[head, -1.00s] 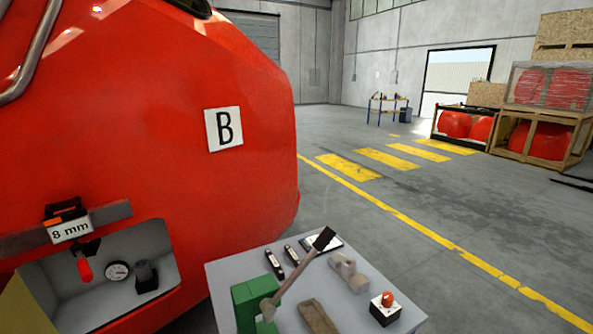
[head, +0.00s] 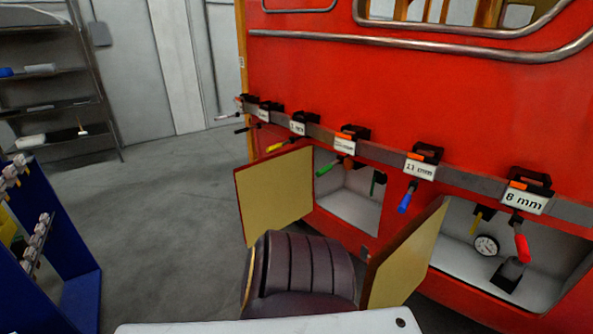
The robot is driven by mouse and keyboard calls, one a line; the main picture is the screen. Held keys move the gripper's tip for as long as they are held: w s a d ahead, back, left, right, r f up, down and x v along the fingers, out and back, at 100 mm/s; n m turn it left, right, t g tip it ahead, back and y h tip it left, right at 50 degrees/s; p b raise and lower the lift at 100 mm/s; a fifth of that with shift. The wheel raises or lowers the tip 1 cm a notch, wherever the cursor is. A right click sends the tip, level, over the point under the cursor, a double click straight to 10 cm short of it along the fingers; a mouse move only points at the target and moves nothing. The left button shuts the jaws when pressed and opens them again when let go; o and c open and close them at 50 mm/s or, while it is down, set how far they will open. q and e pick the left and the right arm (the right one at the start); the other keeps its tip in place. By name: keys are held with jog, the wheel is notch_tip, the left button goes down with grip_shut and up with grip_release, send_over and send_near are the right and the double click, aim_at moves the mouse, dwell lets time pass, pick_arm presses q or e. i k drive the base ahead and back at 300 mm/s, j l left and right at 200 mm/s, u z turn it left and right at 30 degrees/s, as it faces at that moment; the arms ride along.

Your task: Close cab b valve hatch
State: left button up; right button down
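The red cab side fills the right of the head view. The valve compartment (head: 455,260) at the right is open, with a pale lining, a round gauge (head: 486,245) and a dark valve-like part (head: 509,274) inside. Its hatch door (head: 410,258), tan on the face I see, stands swung out at the compartment's left edge. A second compartment (head: 352,200) to the left is also open, with its tan door (head: 277,195) swung out. The "B" sign is not in view now. Neither of my grippers is in view.
A dark ribbed chair back (head: 307,268) stands before the doors and partly overlaps them. A pale tabletop (head: 270,326) crosses the bottom. A rail of labelled clips (head: 421,162) holds hanging coloured-handled tools. Blue rack (head: 70,265) and shelves (head: 55,100) stand left; floor between is clear.

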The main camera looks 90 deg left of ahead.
aim_at(273, 191)
jog(key=k+j, duration=0.2)
jog(key=j, duration=0.35)
jog(key=k+j+u, duration=0.1)
jog(key=j, duration=0.45)
jog(key=k+j+u, duration=0.1)
jog(key=k+j, duration=0.15)
jog(key=j, duration=0.3)
jog(key=k+j, duration=0.2)
jog(key=j, duration=0.35)
jog(key=k+j+u, duration=0.1)
jog(key=j, duration=0.45)
jog(key=k+j, duration=0.2)
jog(key=j, duration=0.4)
jog(key=k+j+u, duration=0.1)
jog(key=j, duration=0.5)
jog(key=k+j+u, duration=0.1)
jog(key=j, duration=0.45)
